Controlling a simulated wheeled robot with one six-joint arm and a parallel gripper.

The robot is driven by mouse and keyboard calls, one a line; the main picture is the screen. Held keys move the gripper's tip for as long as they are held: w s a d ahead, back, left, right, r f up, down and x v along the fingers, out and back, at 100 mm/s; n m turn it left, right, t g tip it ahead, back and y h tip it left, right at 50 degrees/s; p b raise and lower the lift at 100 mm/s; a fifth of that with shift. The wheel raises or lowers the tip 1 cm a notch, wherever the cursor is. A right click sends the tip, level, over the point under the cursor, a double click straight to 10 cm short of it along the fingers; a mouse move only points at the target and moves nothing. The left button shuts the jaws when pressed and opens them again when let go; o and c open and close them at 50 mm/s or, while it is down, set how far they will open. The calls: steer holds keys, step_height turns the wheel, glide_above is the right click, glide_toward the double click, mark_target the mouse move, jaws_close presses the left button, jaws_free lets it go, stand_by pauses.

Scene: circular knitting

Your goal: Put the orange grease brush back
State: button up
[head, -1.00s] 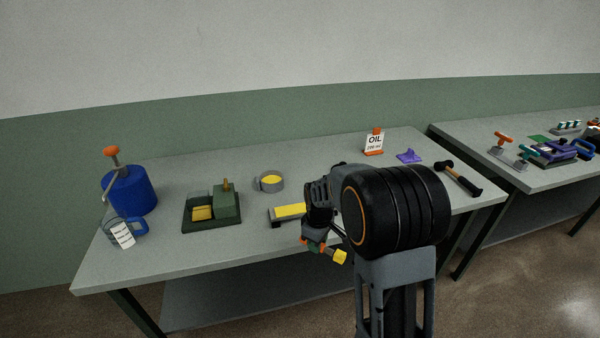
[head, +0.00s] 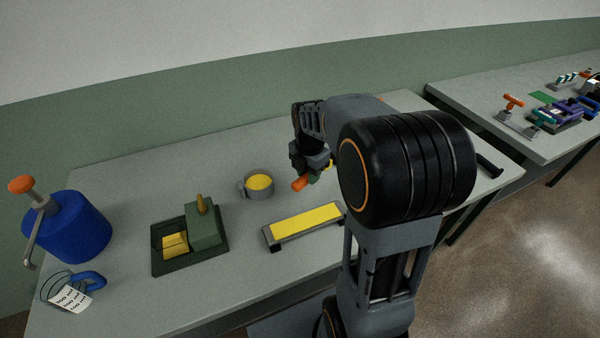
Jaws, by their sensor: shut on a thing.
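The orange grease brush (head: 302,184) is in my gripper (head: 317,173), with its orange end pointing down to the left. Part of it is hidden by the jaws, which are shut on it. My gripper holds it above the table, behind the grey tray with a yellow pad (head: 305,222) and right of the round grey pot with yellow contents (head: 259,185). A little yellow shows just right of the jaws; I cannot tell whether it is the brush's tip.
A dark green tray (head: 190,243) with a green block and yellow piece stands left of centre. A blue pump can (head: 74,228) and a tagged blue-handled item (head: 86,280) stand far left. A second table (head: 480,105) with tools is at right. My arm hides the first table's right part.

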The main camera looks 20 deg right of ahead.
steer(key=w+f, duration=0.2)
steer(key=w+d+f+p, duration=0.1)
steer(key=w+f, duration=0.1)
steer(key=w, duration=0.1)
steer(key=w+f, duration=0.2)
steer(key=w, duration=0.1)
steer(key=shift+w+d+f, duration=0.25)
steer(key=shift+d+f, duration=0.1)
steer(key=shift+w+d+f+p, duration=0.1)
steer(key=shift+w+f+p, duration=0.25)
steer(key=shift+w+f, duration=0.25)
steer(key=shift+s+f, duration=0.1)
steer(key=shift+f, duration=1.5)
steer(key=shift+f, duration=0.1)
steer(key=o, duration=0.9)
